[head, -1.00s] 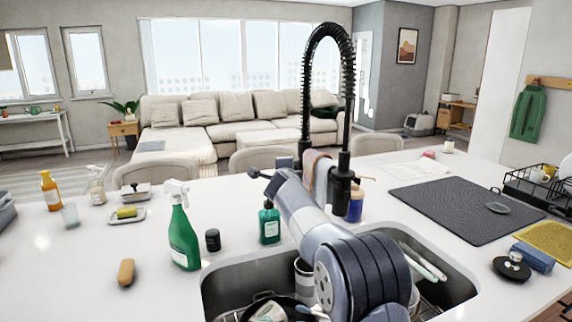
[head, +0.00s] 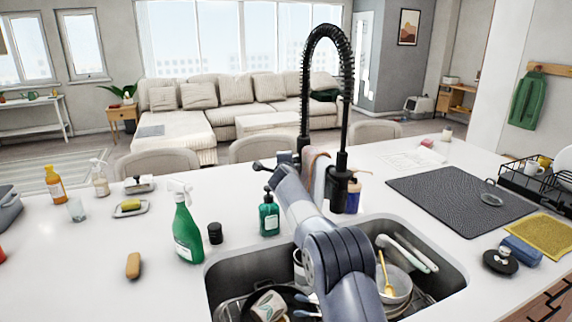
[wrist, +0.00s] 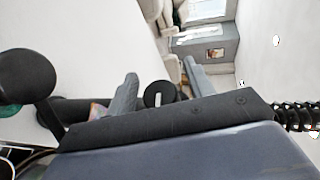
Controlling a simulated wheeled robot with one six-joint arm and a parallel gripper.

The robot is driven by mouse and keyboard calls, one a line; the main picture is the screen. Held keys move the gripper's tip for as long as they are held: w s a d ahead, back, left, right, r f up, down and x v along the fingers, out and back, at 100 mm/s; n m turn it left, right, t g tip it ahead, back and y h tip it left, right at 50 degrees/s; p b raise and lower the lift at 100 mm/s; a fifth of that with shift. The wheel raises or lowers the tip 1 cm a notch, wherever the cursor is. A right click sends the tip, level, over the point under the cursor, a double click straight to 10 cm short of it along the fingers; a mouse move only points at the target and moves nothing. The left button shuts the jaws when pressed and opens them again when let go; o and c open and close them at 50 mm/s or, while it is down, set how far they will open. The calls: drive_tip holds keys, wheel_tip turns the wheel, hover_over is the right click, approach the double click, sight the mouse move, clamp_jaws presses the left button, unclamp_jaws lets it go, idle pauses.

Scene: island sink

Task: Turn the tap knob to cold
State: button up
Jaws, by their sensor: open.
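The black tap (head: 345,120) with its coiled spring hose rises behind the sink; its hose also shows at the right edge of the wrist view (wrist: 295,116). A small round black part with a white mark, apparently the tap knob (wrist: 158,95), shows between my fingers in the wrist view. My gripper (wrist: 161,84) is open, with one grey finger on each side of that part. I cannot tell whether either finger touches it. In the head view my arm covers much of the tap's base, and the knob cannot be made out clearly.
The sink (head: 455,270) below holds bowls, a pan and utensils. A green soap bottle (head: 269,216) stands left of my arm, near a green spray bottle (head: 187,232). A cloth (head: 320,172) hangs by the tap. A dark mat (head: 455,200) lies to the right.

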drive_tip(key=c, duration=1)
drive_tip(key=shift+o, duration=0.2)
drive_tip(key=p, duration=0.3)
drive_tip(key=shift+r+g, duration=0.25)
drive_tip(key=shift+g, duration=0.15)
drive_tip(key=g+p, duration=0.1)
drive_tip(key=p, duration=0.3)
drive_tip(key=shift+n, duration=0.3)
drive_tip(key=g+p, duration=0.2)
drive_tip(key=p, duration=0.1)
drive_tip(key=shift+s+f+h, duration=0.1)
drive_tip(key=shift+f+h, duration=0.25)
drive_tip(key=shift+h, duration=0.05)
drive_tip(key=shift+f+n+g+p, duration=0.2)
drive_tip(key=shift+n+g+p, duration=0.2)
drive_tip(key=shift+p, duration=0.45)
drive_tip(key=shift+s+d+f+g+h+p, duration=0.15)
drive_tip(key=shift+f+g+h+p, duration=0.2)
drive_tip(key=shift+g, duration=0.15)
